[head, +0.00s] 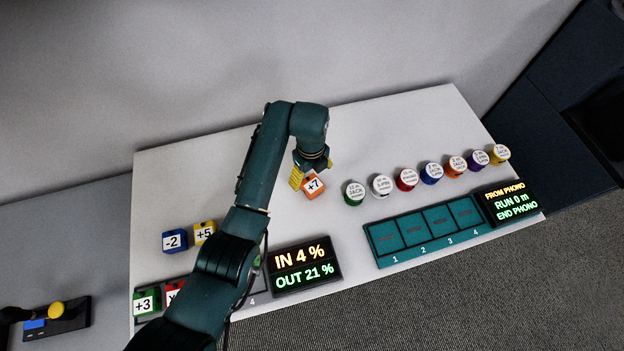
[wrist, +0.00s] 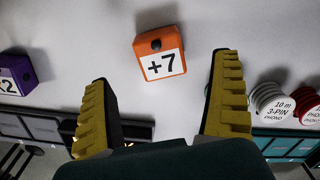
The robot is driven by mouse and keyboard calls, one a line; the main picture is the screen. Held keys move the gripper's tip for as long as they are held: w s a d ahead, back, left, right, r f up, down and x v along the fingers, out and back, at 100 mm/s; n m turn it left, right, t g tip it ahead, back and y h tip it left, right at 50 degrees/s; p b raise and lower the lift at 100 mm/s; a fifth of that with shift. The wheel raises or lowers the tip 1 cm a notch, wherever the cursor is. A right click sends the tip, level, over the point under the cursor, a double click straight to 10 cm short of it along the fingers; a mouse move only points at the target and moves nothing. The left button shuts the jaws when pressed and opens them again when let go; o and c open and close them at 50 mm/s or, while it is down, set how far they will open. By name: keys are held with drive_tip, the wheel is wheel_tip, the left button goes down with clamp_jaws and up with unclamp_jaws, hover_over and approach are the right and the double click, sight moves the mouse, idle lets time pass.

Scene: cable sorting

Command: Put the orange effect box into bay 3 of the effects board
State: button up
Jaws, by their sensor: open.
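The orange effect box (head: 313,187), marked +7, stands on the white table near its middle. It also shows in the wrist view (wrist: 157,42), upper centre. My gripper (head: 313,171) is open and empty, close by the box. In the wrist view its yellow fingers (wrist: 160,72) are spread wide, with the box ahead between the tips; I cannot tell whether they touch it. The effects board (head: 148,291) lies at the table's front left. A green +3 box (head: 146,302) and a red box (head: 175,294) sit at its left end. My arm hides bay 3; the 4 label shows.
A blue -2 box (head: 174,240) and a yellow +5 box (head: 204,232) stand behind the board. A purple box (wrist: 17,74) shows at left in the wrist view. An IN/OUT display (head: 305,266), several spools (head: 381,185) and a teal tray (head: 372,243) are to the right.

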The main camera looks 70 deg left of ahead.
sight(312, 184)
drive_tip(key=f+b, duration=0.1)
drive_tip(key=f, duration=0.5)
drive_tip(key=shift+d+f, duration=0.1)
drive_tip(key=shift+d, duration=0.1)
drive_tip(key=c, duration=1.4)
drive_tip(key=shift+o, duration=0.2)
wheel_tip(312, 184, up, 10)
drive_tip(key=shift+r+p, duration=0.1)
drive_tip(key=shift+p, duration=0.75)
